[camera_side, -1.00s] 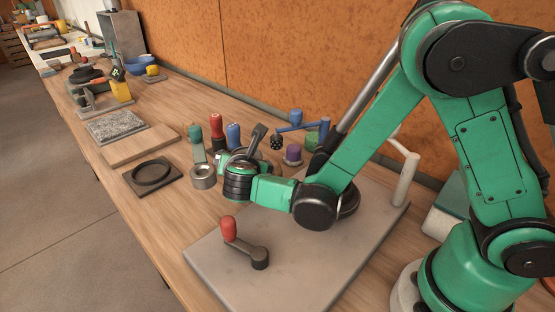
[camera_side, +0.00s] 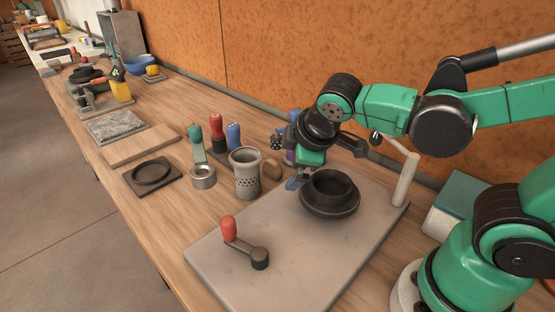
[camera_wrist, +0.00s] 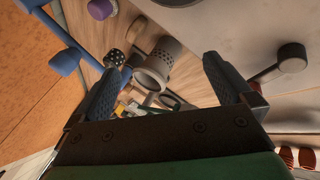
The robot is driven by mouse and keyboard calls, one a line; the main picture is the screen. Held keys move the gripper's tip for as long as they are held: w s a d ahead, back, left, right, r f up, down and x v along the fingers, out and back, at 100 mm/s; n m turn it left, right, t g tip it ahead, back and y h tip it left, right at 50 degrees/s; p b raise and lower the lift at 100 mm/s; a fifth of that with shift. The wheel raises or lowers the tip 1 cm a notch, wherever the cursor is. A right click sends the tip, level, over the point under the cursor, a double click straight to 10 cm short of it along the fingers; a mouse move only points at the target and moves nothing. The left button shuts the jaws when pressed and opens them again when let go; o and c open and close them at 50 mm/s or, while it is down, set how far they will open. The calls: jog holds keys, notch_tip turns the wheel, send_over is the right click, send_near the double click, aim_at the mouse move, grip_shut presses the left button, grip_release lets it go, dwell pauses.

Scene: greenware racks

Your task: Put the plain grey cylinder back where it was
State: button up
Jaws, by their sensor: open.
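A grey cylinder (camera_side: 245,176) stands upright on the wooden bench, just off the left edge of the grey board. It has bands of small holes, so it is not fully plain. It also shows in the wrist view (camera_wrist: 158,66), beyond my fingers and between them in the picture. My gripper (camera_side: 296,183) is right of the cylinder and apart from it, behind the dark bowl in the side view. In the wrist view my gripper (camera_wrist: 166,66) has its two fingers wide apart with nothing held. No other plain grey cylinder is clear, apart from a low grey ring (camera_side: 203,177).
A dark flanged bowl (camera_side: 329,201) and a red-handled crank (camera_side: 229,230) sit on the grey board (camera_side: 290,275). A pale post (camera_side: 406,181) rises at its right edge. A brown lump (camera_side: 271,170) is close to the cylinder. Red (camera_side: 217,128) and blue (camera_side: 233,135) handles stand behind.

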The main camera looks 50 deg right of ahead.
jog(key=m, duration=0.3)
jog(key=s+m+y, duration=0.1)
jog(key=m, duration=0.1)
jog(key=s+d+r+m+t+y, duration=0.1)
jog(key=m, duration=0.2)
jog(key=shift+s+d+r+m, duration=0.1)
jog(key=shift+s+m, duration=0.1)
jog(key=shift+m, duration=0.1)
dwell(0.6)
